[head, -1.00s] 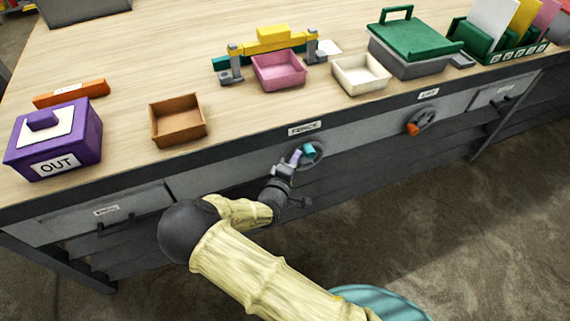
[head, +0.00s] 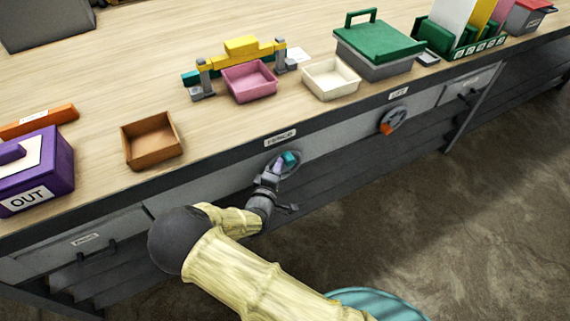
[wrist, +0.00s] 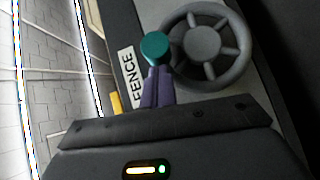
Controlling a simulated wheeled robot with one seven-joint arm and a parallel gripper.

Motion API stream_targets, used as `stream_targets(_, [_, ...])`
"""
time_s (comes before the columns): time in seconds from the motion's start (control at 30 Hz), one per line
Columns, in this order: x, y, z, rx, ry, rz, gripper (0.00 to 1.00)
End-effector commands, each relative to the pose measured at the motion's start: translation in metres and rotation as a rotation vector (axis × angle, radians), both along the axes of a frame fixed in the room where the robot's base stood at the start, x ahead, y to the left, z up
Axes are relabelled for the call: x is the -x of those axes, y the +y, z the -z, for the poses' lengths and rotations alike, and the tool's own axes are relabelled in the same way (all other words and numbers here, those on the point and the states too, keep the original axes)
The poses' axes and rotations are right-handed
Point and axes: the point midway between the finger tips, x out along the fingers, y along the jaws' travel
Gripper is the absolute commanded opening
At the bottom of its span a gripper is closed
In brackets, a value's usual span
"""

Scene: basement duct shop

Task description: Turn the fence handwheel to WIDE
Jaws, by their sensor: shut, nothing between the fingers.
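The fence handwheel (wrist: 203,42) is a grey spoked wheel with a teal knob (wrist: 154,46) on its rim. It is mounted on the bench's front face under the FENCE label (head: 280,138); in the head view the teal knob (head: 291,158) shows, while my gripper covers part of the wheel. My gripper (head: 276,168) is at the wheel, its purple fingers closed together. In the wrist view the fingertips (wrist: 157,72) are right at the knob's edge, with nothing seen between them; I cannot tell if they touch it. No WIDE mark is legible.
A second wheel with an orange knob (head: 386,128) is on the bench front to the right. On the bench top stand a yellow fence assembly (head: 241,46), a pink tray (head: 250,83), a cream tray (head: 331,80), a brown tray (head: 152,141) and a purple OUT box (head: 38,172).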

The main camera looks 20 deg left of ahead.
Motion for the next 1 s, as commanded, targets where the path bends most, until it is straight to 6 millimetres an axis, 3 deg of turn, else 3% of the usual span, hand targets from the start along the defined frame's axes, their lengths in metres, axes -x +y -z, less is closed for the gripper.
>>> stream_targets(0.63, [0.006, 0.006, -0.003, -0.002, 0.004, 0.008, 0.0])
stream_targets(0.8, [0.022, 0.024, -0.011, -0.004, 0.003, 0.005, 0.0])
stream_targets(1.0, [0.063, 0.018, -0.017, -0.002, 0.005, 0.005, 0.0])
